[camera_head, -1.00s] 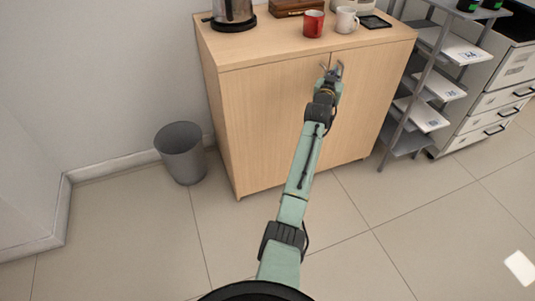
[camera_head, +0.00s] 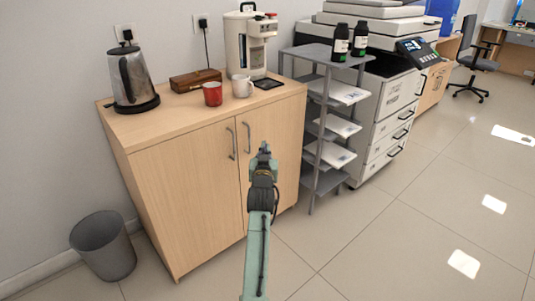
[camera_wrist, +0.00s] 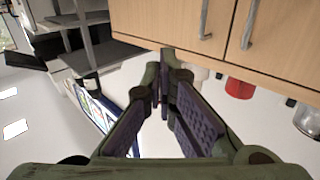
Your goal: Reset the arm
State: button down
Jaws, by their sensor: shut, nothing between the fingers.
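My arm (camera_head: 257,245) is green and reaches up from the bottom of the head view. My gripper (camera_head: 264,150) shows at its end, in front of the right door of a wooden cabinet (camera_head: 185,190), a little right of the two door handles (camera_head: 239,139). In the wrist view, my gripper (camera_wrist: 163,88) is shut with its dark padded fingers together at the tips and nothing between them. The cabinet (camera_wrist: 165,22) and its handles also show at the top of the wrist view, apart from the fingertips.
A grey shelf rack (camera_head: 313,150) and printer (camera_head: 375,100) stand right. A bin (camera_head: 103,246) stands left.

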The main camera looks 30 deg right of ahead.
jog(key=shift+s, duration=0.45)
